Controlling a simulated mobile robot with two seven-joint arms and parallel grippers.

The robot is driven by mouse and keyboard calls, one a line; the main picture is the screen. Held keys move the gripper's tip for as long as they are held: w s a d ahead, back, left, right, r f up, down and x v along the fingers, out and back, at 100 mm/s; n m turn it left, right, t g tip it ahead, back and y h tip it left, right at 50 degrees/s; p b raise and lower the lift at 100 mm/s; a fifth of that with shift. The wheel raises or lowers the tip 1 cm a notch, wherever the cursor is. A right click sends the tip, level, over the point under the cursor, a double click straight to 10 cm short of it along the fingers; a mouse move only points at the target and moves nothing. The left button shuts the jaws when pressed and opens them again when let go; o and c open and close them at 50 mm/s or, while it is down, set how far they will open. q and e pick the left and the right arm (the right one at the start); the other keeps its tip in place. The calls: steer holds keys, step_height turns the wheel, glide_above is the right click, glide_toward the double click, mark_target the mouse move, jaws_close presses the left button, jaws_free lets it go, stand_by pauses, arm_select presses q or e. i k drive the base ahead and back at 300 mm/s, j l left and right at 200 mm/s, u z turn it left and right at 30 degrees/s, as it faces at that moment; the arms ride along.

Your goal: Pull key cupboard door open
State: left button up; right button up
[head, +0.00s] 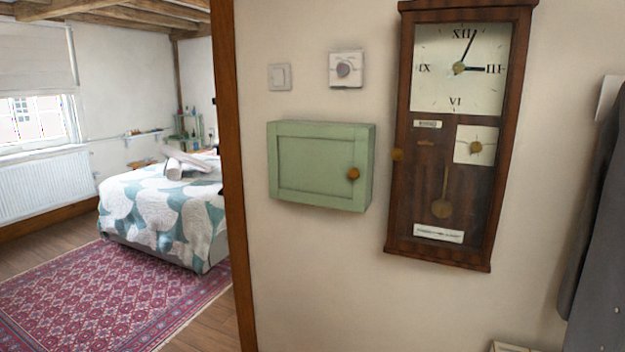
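The key cupboard (362,165) is a small pale green box mounted on the cream wall, near the middle of the head view. Its framed door (314,168) looks shut, flush with the box. A round orange-brown knob (353,174) sits on the right side of the door. Neither of my grippers shows in the head view, and nothing touches the cupboard.
A dark wooden wall clock (398,215) hangs close to the right of the cupboard. A switch (279,77) and a dial (346,69) are above it. A wooden post (234,190) stands to the left, with a bed (160,215) beyond. Dark cloth (598,215) hangs at the right edge.

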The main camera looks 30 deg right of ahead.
mark_target(329, 164)
steer(key=z, duration=1.05)
